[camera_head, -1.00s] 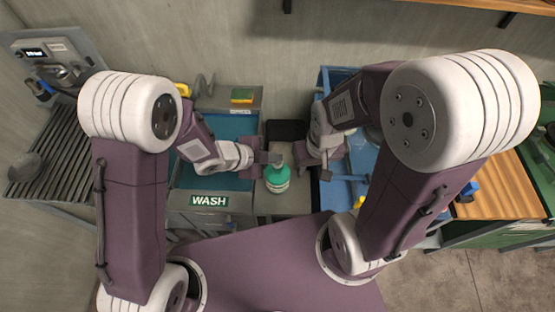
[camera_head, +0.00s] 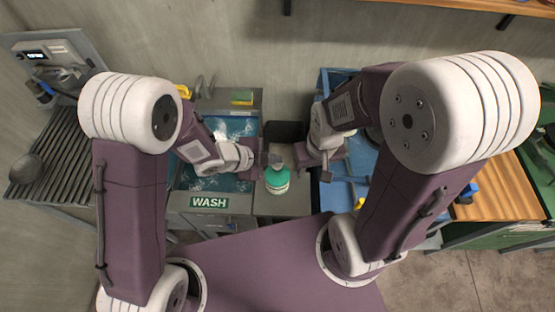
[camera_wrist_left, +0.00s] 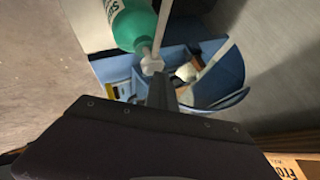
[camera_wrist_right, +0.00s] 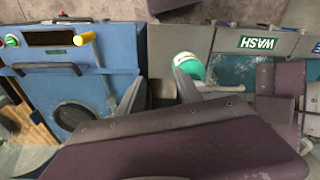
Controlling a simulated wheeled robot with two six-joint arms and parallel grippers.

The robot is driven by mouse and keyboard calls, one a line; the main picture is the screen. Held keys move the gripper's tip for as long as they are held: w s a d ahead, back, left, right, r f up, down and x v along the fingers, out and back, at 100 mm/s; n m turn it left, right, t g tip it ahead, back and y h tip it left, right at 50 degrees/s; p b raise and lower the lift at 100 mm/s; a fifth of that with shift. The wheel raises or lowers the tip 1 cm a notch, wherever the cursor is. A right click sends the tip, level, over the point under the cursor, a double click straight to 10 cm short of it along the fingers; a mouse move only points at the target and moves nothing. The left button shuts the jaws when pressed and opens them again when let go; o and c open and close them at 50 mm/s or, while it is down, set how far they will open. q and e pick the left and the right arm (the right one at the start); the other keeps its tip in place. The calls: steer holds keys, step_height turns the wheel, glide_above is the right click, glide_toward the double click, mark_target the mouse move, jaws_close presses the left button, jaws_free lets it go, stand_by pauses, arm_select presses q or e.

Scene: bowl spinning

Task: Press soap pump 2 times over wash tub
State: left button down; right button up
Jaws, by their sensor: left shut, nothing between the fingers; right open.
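The soap pump (camera_head: 277,182) is a teal bottle with a white label and pale pump head, standing on the grey ledge right of the wash tub (camera_head: 181,201). My left gripper (camera_head: 268,158) is shut and empty, its tips at the pump head. In the left wrist view the white head (camera_wrist_left: 152,65) is close beside the shut fingers (camera_wrist_left: 163,88); contact cannot be told. My right gripper (camera_head: 322,168) is open, to the right of the bottle. In the right wrist view the bottle (camera_wrist_right: 190,68) shows behind one finger. White foam-like patches (camera_head: 236,127) lie on the tub's blue water.
A blue cabinet (camera_head: 345,194) stands to the right, with a wooden bench (camera_head: 500,190) beyond. A ribbed drainboard (camera_head: 58,150) with a grey bowl (camera_head: 25,168) is at the left. A yellow-green sponge (camera_head: 242,97) sits at the tub's back edge.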

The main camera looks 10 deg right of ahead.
arm_select(q)
steer(key=shift+r+p, duration=0.5)
steer(key=shift+r, duration=0.3)
arm_select(e)
steer(key=shift+r, duration=0.75)
arm_select(q)
steer(key=shift+r, duration=0.1)
arm_select(e)
steer(key=shift+r, duration=0.1)
arm_select(q)
step_height(320, 180, up, 5)
steer(key=p, duration=0.5)
arm_select(e)
step_height(320, 180, up, 4)
steer(key=shift+r, duration=0.2)
jaws_close()
